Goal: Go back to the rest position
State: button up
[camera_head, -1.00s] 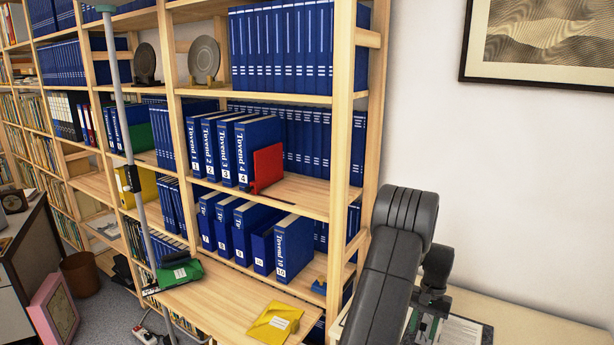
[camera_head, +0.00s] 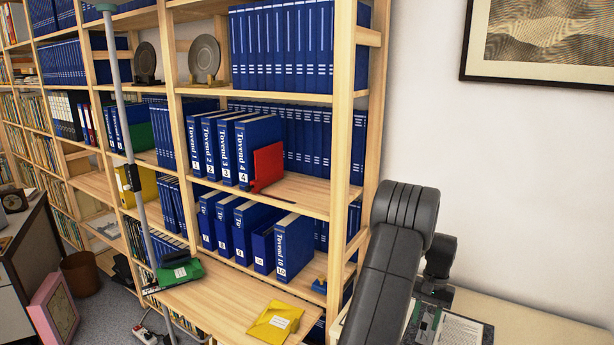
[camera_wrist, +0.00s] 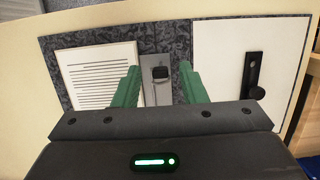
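My gripper (camera_wrist: 160,88) shows in the wrist view with its two green fingers spread apart and nothing between them. It hangs above a table (camera_wrist: 285,20) with a dark patterned board (camera_wrist: 180,40) on it. A white printed sheet (camera_wrist: 100,72) lies left of the fingers. A grey strip with a small dark part (camera_wrist: 160,72) lies beyond the gap between the fingers. A white panel with a black handle (camera_wrist: 252,75) lies to the right. In the head view my arm is folded at the lower right, and my gripper's fingers cannot be made out there.
A wooden shelf (camera_head: 300,190) with blue binders (camera_head: 262,140) stands left of my arm, close to it. A yellow folder (camera_head: 275,322) lies on the low shelf board. A framed print (camera_head: 545,40) hangs on the wall at right. The wall area right of my arm is clear.

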aim_at(424, 324)
jog(key=b+v, duration=0.1)
jog(key=v, duration=0.8)
jog(key=p+x, duration=0.2)
jog(key=x, duration=1.1)
jog(key=shift+f+b, duration=0.2)
jog(key=shift+b, duration=0.15)
jog(key=shift+s+a+t+h+b, duration=0.25)
jog(key=shift+s+t+h+b, duration=0.15)
jog(key=shift+t, duration=0.2)
jog(key=shift+s+a+f+t+h+b, duration=0.15)
jog(key=shift+t+h+b, duration=0.15)
jog(key=shift+t+b, duration=0.25)
jog(key=shift+s+a+f+t+h+b, duration=0.1)
jog(key=shift+t+h+b, duration=0.25)
jog(key=shift+b, duration=0.3)
jog(key=t+b, duration=0.1)
jog(key=b, duration=0.1)
jog(key=s+f+t+h+b, duration=0.1)
jog(key=b, duration=0.2)
jog(key=shift+a+t+h, duration=0.2)
jog(key=shift+t+h, duration=0.05)
jog(key=shift+t, duration=0.15)
jog(key=shift+r, duration=0.3)
jog(key=v, duration=1.3)
jog(key=shift+s+a+r, duration=0.2)
jog(key=shift+r, duration=0.1)
